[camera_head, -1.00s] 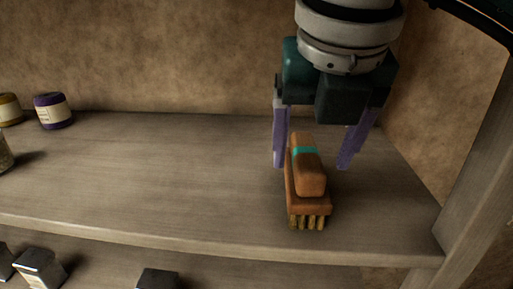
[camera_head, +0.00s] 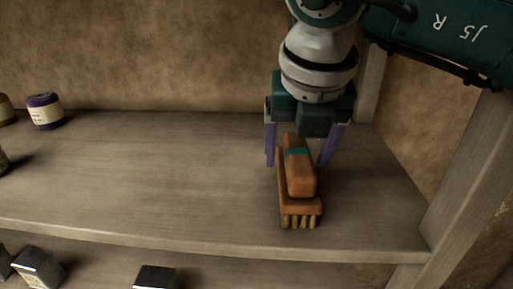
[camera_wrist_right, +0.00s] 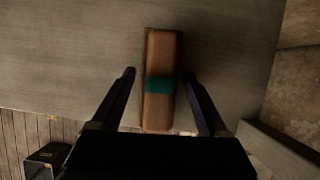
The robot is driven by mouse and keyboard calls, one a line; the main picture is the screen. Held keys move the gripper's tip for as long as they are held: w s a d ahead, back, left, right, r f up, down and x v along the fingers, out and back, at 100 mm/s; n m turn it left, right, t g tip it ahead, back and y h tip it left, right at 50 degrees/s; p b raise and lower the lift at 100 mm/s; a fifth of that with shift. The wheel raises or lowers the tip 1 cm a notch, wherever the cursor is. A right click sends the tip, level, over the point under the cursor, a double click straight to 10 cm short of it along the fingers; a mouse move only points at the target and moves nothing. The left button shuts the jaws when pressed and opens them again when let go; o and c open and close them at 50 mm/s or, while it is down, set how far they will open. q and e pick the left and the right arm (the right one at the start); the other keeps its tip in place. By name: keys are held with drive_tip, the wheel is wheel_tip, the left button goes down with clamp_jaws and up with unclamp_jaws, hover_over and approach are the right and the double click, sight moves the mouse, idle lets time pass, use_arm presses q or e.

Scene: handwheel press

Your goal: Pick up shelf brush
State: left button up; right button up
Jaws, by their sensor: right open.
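The shelf brush (camera_head: 301,180) lies on the wooden shelf, bristles down. It has an orange-brown wooden body with a teal band, and its bristles show at the near end. My right gripper (camera_head: 297,162) is open above the brush's far part, with one purple finger on each side of it. In the right wrist view the brush (camera_wrist_right: 160,60) lies between and beyond the open fingertips (camera_wrist_right: 159,72), with a gap on both sides. I cannot tell the exact height of the fingertips over the shelf. My left gripper is not in view.
The shelf board (camera_head: 150,180) is clear to the left of the brush. A shelf post (camera_head: 465,180) rises on the right. Dark boxes (camera_head: 40,266) sit on the level below.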

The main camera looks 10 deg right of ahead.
drive_tip(key=shift+f+b, duration=0.2)
drive_tip(key=shift+b, duration=0.15)
drive_tip(key=shift+c, duration=0.2)
clamp_jaws()
idle(0.6)
